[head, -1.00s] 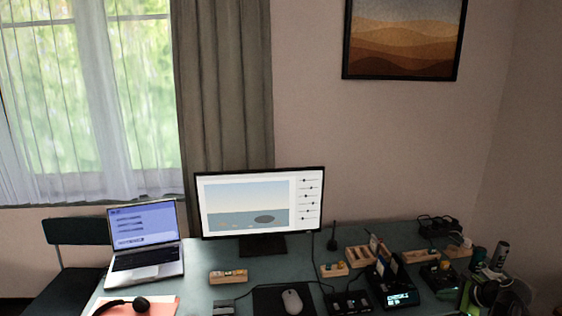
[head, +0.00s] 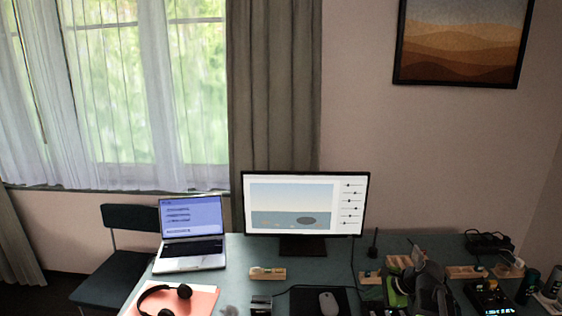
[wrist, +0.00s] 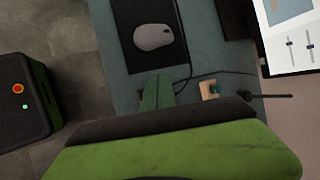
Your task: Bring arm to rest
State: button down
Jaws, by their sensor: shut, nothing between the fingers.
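My gripper (wrist: 157,92) shows in the wrist view as a narrow green fingertip beyond the broad green and dark body at the bottom. It is shut and empty. It hangs above the teal desk (wrist: 208,50), near a grey mouse (wrist: 153,37) on a black mat. In the head view my green and dark arm covers part of the desk's right side, in front of the wooden trays. The gripper's fingertips cannot be made out clearly there.
A monitor (head: 305,205) stands at the back of the desk, with an open laptop (head: 191,235) to its left. Headphones (head: 165,300) lie on an orange pad. Wooden trays (head: 467,272) and dark devices crowd the right side. A dark chair (head: 122,255) stands left.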

jog(key=s+a+f+n+g, duration=0.15)
jog(key=a+n, duration=0.35)
jog(key=a, duration=0.8)
jog(key=s+a+f+n+g+h, duration=0.2)
jog(key=s+a+n+g+h, duration=0.1)
jog(key=s+a+n, duration=0.4)
jog(key=s+d+n, duration=0.1)
jog(key=n, duration=0.1)
jog(key=d+n+g+h, duration=0.1)
jog(key=d+n, duration=0.1)
jog(key=s+d+n, duration=0.1)
jog(key=d+n, duration=0.1)
jog(key=shift+s+f+g+h+p, duration=0.2)
jog(key=shift+s+g+h+p, duration=0.05)
jog(key=shift+s+h+p, duration=0.15)
